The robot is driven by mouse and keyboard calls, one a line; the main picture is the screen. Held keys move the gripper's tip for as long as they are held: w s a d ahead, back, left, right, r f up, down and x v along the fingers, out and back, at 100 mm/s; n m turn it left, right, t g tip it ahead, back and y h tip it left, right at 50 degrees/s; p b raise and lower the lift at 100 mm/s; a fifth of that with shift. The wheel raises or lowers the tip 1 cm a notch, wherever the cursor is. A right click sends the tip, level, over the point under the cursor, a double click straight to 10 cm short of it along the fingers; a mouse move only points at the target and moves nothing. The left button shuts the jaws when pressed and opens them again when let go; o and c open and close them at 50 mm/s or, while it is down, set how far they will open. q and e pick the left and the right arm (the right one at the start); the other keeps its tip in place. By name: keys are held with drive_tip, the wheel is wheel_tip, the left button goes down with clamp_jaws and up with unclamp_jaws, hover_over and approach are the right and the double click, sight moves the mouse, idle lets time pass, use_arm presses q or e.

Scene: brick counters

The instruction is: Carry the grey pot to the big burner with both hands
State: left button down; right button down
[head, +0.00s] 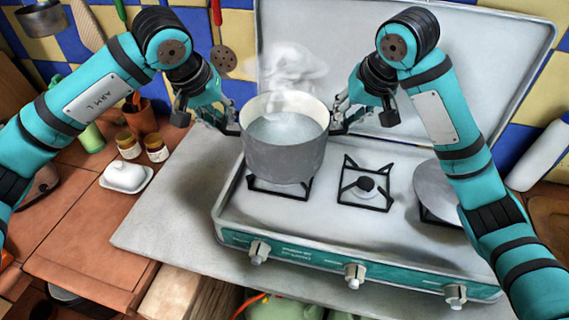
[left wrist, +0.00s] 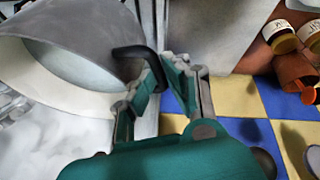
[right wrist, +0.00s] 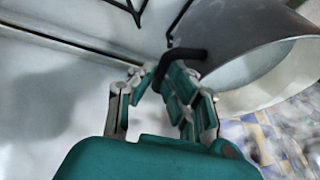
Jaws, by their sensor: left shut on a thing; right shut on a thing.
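The grey pot (head: 284,155) holds steaming liquid and is level over the left burner (head: 278,188) of the stove. Whether its base touches the grate is unclear. My left gripper (head: 229,127) is shut on the pot's left handle, which shows dark in the left wrist view (left wrist: 134,52). My right gripper (head: 342,126) is shut on its right handle, seen in the right wrist view (right wrist: 178,57). The middle burner (head: 364,187) is small and bare. At the right burner position a round grey disc (head: 432,188) sits on a dark grate, partly behind my right arm.
The stove's raised lid (head: 400,155) stands behind the pot. Knobs (head: 355,275) line the front. A white butter dish (head: 126,176) and small jars (head: 128,145) stand on the left counter. A white bottle or roll (head: 538,155) is at the far right.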

use_arm(q)
drive_tip(key=shift+f+b, duration=0.45)
use_arm(e)
drive_tip(key=shift+f, duration=0.5)
use_arm(q)
drive_tip(key=c, duration=1.7)
unclamp_jaws()
drive_tip(key=shift+f, duration=0.15)
drive_tip(key=shift+c, duration=0.2)
use_arm(e)
drive_tip(key=c, duration=1.7)
unclamp_jaws()
drive_tip(key=shift+f, duration=0.15)
drive_tip(key=shift+c, duration=0.2)
use_arm(q)
drive_tip(key=o, duration=0.4)
drive_tip(key=shift+s, duration=0.2)
use_arm(e)
drive_tip(key=o, duration=0.4)
drive_tip(key=shift+s, duration=0.2)
drive_tip(key=shift+r, duration=0.25)
use_arm(q)
drive_tip(key=v, duration=1.2)
drive_tip(key=shift+w, duration=0.1)
use_arm(e)
drive_tip(key=v, duration=1.1)
drive_tip(key=shift+s+d+r, duration=0.1)
drive_tip(key=shift+s+r, duration=0.1)
drive_tip(key=shift+r, duration=0.1)
